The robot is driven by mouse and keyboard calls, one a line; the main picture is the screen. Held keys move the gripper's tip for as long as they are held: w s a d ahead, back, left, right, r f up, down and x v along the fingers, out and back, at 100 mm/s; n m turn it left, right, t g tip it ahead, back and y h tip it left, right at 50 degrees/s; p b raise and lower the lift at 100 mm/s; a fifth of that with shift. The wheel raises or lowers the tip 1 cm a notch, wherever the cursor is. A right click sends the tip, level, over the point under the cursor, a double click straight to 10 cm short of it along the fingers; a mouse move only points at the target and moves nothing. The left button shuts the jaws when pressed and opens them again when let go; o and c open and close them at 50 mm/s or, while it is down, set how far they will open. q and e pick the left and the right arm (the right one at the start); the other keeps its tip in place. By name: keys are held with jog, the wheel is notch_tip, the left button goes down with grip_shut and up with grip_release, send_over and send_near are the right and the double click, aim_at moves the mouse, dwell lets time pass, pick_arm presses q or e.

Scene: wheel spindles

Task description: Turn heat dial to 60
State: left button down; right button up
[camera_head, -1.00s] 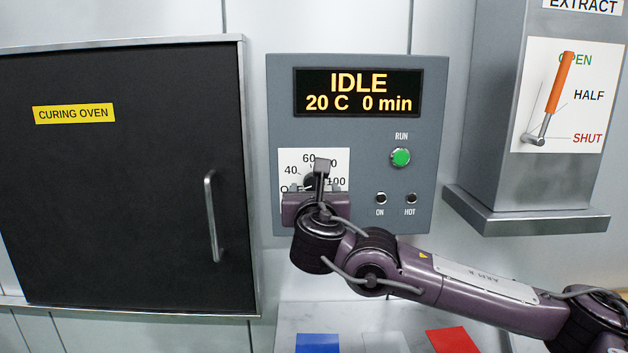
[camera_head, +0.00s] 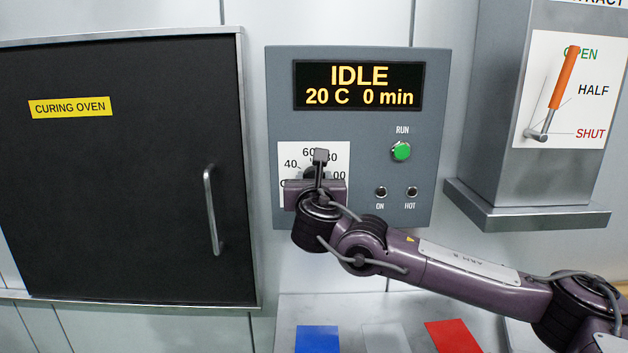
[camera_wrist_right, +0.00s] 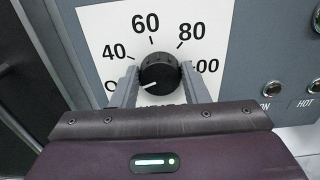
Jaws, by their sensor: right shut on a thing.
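The heat dial (camera_wrist_right: 160,73) is a black ribbed knob on a white scale plate (camera_wrist_right: 110,30) marked 40, 60, 80 and 100, with OFF partly hidden. Its white pointer line points left and slightly down, toward the partly hidden OFF mark. My right gripper (camera_wrist_right: 158,85) is shut on the dial, one finger on each side, in the right wrist view. In the head view my right gripper (camera_head: 320,172) covers most of the dial. The display (camera_head: 358,86) reads IDLE, 20 C, 0 min. My left gripper is not in view.
A green RUN button (camera_head: 401,151) and ON and HOT lamps sit right of the dial. The closed curing oven (camera_head: 120,190) with a handle is at left. The extract lever (camera_head: 563,80) is at right. Blue, clear and red pieces lie below.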

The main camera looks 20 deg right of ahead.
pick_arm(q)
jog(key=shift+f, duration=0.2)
pick_arm(e)
jog(key=shift+f, duration=0.1)
pick_arm(q)
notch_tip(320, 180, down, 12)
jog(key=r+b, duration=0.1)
jog(key=b, duration=1.1)
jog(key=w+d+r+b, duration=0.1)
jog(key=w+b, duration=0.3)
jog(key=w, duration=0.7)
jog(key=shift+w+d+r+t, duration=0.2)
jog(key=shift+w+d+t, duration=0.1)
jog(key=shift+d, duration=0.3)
pick_arm(e)
jog(key=shift+d+f+m, duration=0.1)
jog(key=shift+f+m, duration=0.05)
jog(key=shift+m, duration=4.85)
jog(key=shift+d+f+m, duration=0.1)
jog(key=shift+f+m, duration=0.05)
jog(key=shift+m, duration=4.85)
jog(key=o, duration=0.7)
jog(key=shift+o, duration=1.3)
jog(key=shift+s+r, duration=0.1)
